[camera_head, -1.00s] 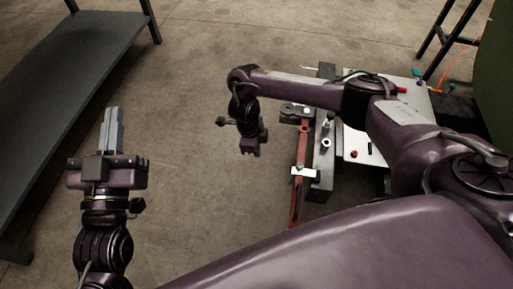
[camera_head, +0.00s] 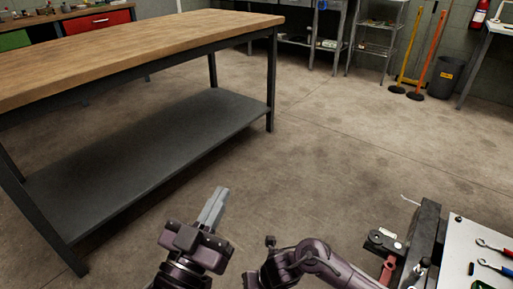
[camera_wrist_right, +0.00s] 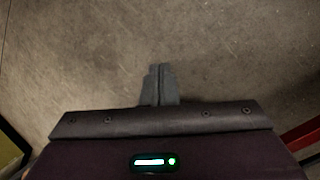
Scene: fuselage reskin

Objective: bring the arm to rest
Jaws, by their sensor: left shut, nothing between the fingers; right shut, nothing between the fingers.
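My left gripper (camera_head: 213,206) shows at the bottom centre of the head view. Its grey fingers are together, empty, and point up and away over bare floor. My right arm bends in from the bottom right of the head view, and its fingers are hidden there. In the right wrist view my right gripper (camera_wrist_right: 160,84) is shut with nothing between its fingers, above the concrete floor. Neither gripper touches anything.
A wooden-topped workbench (camera_head: 150,42) with a dark lower shelf (camera_head: 150,155) stands at the left. A cart with a white top (camera_head: 468,250) and tools is at the lower right, beside a red bar (camera_head: 388,268). The floor between is clear.

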